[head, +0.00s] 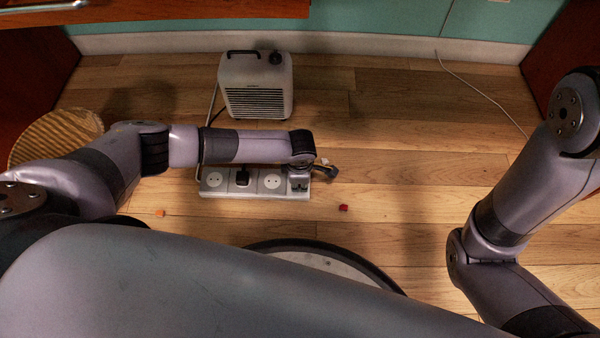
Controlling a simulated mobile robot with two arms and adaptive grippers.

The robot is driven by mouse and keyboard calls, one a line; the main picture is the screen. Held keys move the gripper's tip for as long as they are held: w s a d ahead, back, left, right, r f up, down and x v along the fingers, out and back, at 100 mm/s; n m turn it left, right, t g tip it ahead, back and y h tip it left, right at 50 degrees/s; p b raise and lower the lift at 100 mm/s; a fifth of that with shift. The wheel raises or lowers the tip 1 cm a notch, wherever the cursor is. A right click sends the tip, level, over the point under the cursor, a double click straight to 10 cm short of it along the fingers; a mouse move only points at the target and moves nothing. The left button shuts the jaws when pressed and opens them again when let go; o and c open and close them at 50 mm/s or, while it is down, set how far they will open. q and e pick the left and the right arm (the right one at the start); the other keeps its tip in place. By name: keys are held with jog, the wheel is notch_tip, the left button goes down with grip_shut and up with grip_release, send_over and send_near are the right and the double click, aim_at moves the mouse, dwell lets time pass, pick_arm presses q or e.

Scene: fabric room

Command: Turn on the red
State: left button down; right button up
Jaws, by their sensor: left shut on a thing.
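A white power strip (214,187) lies on the wooden floor. It has round sockets and a black plug (242,178) in one of them. My left gripper (299,186) is at the strip's right end, under my left wrist, and covers that end. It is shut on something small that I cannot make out. A dark piece (325,170) sticks out to the right beside it. A small red piece (343,207) lies on the floor to the right of the strip. No red switch can be made out. My right gripper is out of view.
A white heater (256,86) with a dark knob stands behind the strip, with a cord at its left. A round woven piece (56,132) is at the left. A small orange piece (160,212) lies on the floor. The floor at right centre is mostly clear, with a thin cable (482,93).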

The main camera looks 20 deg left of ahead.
pick_arm(q)
jog(key=c, duration=1.2)
grip_release()
jog(key=shift+c, duration=0.2)
notch_tip(320, 180, up, 12)
jog(key=s, duration=0.1)
jog(key=shift+s+d, duration=0.2)
jog(key=shift+s, duration=0.1)
jog(key=shift+f, duration=0.1)
